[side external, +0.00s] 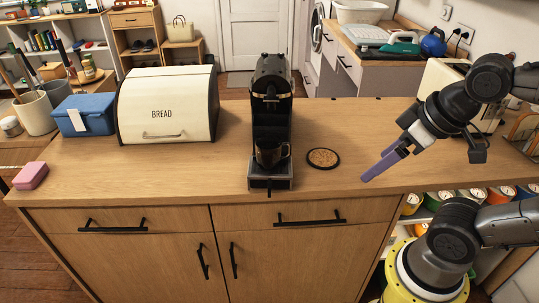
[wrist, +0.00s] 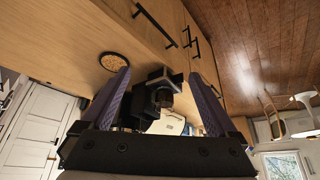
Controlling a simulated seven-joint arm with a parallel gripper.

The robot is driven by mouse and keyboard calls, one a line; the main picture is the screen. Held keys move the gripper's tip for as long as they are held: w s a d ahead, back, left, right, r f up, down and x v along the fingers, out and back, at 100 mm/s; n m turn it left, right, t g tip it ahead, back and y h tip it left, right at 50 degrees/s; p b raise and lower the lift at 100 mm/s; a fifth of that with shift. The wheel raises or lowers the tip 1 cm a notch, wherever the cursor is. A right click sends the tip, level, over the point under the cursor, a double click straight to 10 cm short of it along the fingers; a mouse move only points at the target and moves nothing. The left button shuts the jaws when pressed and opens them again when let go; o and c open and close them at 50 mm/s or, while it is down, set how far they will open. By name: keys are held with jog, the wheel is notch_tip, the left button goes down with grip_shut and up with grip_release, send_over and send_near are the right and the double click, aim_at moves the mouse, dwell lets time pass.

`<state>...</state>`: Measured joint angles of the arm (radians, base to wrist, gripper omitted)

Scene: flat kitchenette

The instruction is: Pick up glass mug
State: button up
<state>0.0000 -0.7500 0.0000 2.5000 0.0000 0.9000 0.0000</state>
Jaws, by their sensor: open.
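The glass mug (side external: 269,155) is dark and see-through and stands upright on the drip tray of the black coffee machine (side external: 271,95). In the wrist view the mug (wrist: 162,96) shows between my fingers, in front of the machine, small and dark. My gripper (side external: 377,172) has purple fingers and is open and empty. It is above the counter's right part, to the right of the mug and well apart from it. In the wrist view my gripper's two fingers (wrist: 160,95) stand apart on both sides of the machine.
A round cork coaster (side external: 323,158) lies on the counter between the machine and my gripper. A bread box (side external: 167,105), a blue box (side external: 84,115) and a pink box (side external: 31,176) stand at the left. The counter (side external: 210,165) is clear around the coaster.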

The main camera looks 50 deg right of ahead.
jog(key=w+r+m+g, duration=0.2)
jog(key=w+r+m, duration=0.7)
jog(key=m, duration=0.1)
jog(key=m+g, duration=0.3)
send_over(269, 155)
jog(key=d, duration=0.3)
notch_tip(269, 155, down, 4)
jog(key=shift+g, duration=0.3)
jog(key=f, duration=0.3)
jog(key=w+f, duration=0.1)
jog(key=f, duration=0.5)
jog(key=shift+w+a+f, duration=0.25)
jog(key=shift+w+f, duration=0.05)
jog(key=shift+w+a+f, duration=0.1)
jog(key=shift+w+f, duration=0.05)
jog(key=shift+f, duration=1.35)
jog(key=shift+w+f, duration=0.15)
jog(key=shift+f, duration=1.3)
